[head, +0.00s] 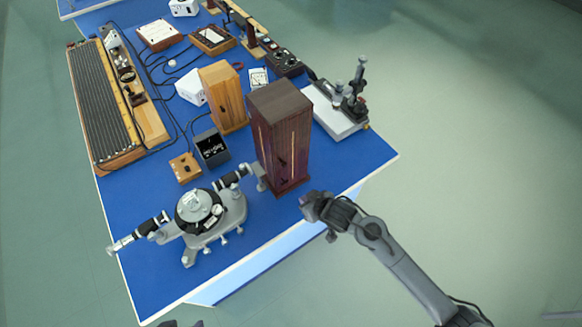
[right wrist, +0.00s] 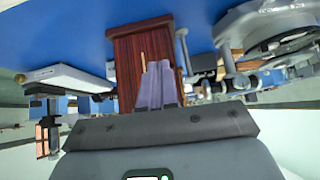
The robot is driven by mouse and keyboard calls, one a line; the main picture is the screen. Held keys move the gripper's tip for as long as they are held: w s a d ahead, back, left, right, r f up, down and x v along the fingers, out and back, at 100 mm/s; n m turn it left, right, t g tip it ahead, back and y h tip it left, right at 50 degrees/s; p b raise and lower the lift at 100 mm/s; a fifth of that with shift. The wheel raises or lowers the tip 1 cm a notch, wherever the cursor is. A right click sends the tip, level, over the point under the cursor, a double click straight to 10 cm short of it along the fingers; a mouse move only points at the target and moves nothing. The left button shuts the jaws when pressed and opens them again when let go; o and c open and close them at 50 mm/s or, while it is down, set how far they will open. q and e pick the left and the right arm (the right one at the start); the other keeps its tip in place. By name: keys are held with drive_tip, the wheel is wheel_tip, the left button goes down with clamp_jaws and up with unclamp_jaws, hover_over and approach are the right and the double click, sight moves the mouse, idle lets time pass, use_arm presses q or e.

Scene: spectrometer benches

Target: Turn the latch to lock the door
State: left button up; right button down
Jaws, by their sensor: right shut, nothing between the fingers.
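A tall dark reddish-brown wooden cabinet (head: 282,133) stands upright near the right front edge of the blue bench. Its narrow front has a light vertical strip and a small dark mark that may be the latch (head: 281,163); the latch's angle is too small to tell. My right gripper (head: 308,203) is shut and empty, just in front of the cabinet's lower right corner. In the right wrist view the cabinet (right wrist: 127,62) lies beyond the shut fingers (right wrist: 157,84), which hide part of its front; contact cannot be told. Small dark tips at the head view's bottom edge may be my left gripper.
A grey spectrometer (head: 212,212) stands left of the cabinet. A lighter wooden box (head: 226,95) and a small black meter (head: 211,147) are behind it. A white-based instrument (head: 338,118) stands at the right edge.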

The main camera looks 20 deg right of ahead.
use_arm(q)
wheel_tip(320, 180, up, 6)
drive_tip(key=p, duration=0.4)
drive_tip(key=shift+d, duration=0.3)
use_arm(e)
wheel_tip(320, 180, up, 9)
drive_tip(key=w, duration=0.3)
drive_tip(key=shift+d+t, duration=0.3)
drive_tip(key=shift+t, duration=0.1)
use_arm(q)
drive_tip(key=shift+a, duration=0.15)
use_arm(e)
hover_over(285, 183)
drive_tip(key=s+d, duration=0.1)
drive_tip(key=d, duration=0.1)
wheel_tip(285, 183, down, 7)
drive_tip(key=shift+s+r, duration=0.1)
wheel_tip(285, 183, down, 3)
drive_tip(key=shift+f, duration=0.55)
use_arm(q)
drive_tip(key=shift+s+f, duration=0.1)
